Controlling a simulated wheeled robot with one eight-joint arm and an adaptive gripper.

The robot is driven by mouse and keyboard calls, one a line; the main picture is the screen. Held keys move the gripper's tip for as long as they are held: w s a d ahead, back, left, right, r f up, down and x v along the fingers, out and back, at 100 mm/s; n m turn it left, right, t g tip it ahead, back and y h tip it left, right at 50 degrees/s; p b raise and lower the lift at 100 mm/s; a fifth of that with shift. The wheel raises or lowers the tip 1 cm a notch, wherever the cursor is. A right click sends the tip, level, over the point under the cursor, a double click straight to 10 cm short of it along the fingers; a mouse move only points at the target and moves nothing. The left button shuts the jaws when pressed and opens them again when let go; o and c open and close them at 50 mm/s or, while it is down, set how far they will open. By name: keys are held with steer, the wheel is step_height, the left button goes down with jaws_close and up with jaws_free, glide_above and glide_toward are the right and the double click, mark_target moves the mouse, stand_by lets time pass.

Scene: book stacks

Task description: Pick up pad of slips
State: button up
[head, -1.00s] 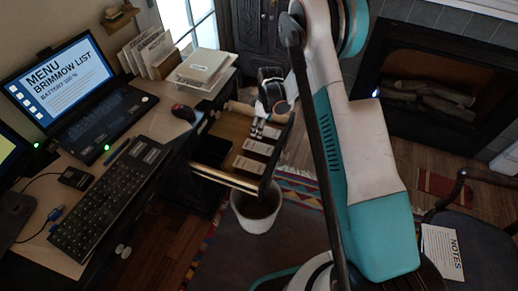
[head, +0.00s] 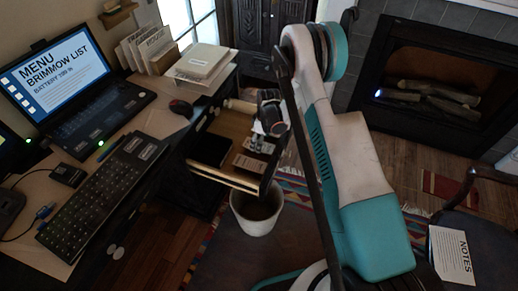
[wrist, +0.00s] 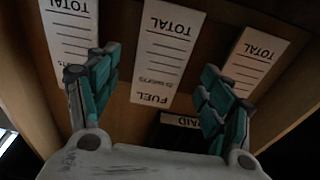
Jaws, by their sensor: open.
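My gripper (wrist: 158,68) is open and empty, pointing into an open wooden drawer. In the wrist view, a white pad of slips marked TOTAL and FUEL (wrist: 165,50) lies between the spread fingers, just beyond them. A second TOTAL pad (wrist: 72,30) lies to the left, partly behind the left finger. A third TOTAL pad (wrist: 250,58) lies to the right near the drawer wall. In the head view, my gripper (head: 268,112) hangs over the drawer (head: 228,179). A pad (head: 250,165) shows in front of it; other pads are partly hidden.
A dark block marked PAID (wrist: 182,121) lies near the right finger. The drawer walls rise close around the gripper. A waste bin (head: 257,222) stands below the drawer. The desk above holds a laptop (head: 75,85), a keyboard (head: 105,190) and a mouse (head: 181,108).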

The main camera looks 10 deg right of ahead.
steer(key=shift+w+a+f, duration=0.1)
steer(key=shift+f, duration=0.75)
steer(key=shift+r, duration=0.1)
steer(key=c, duration=0.9)
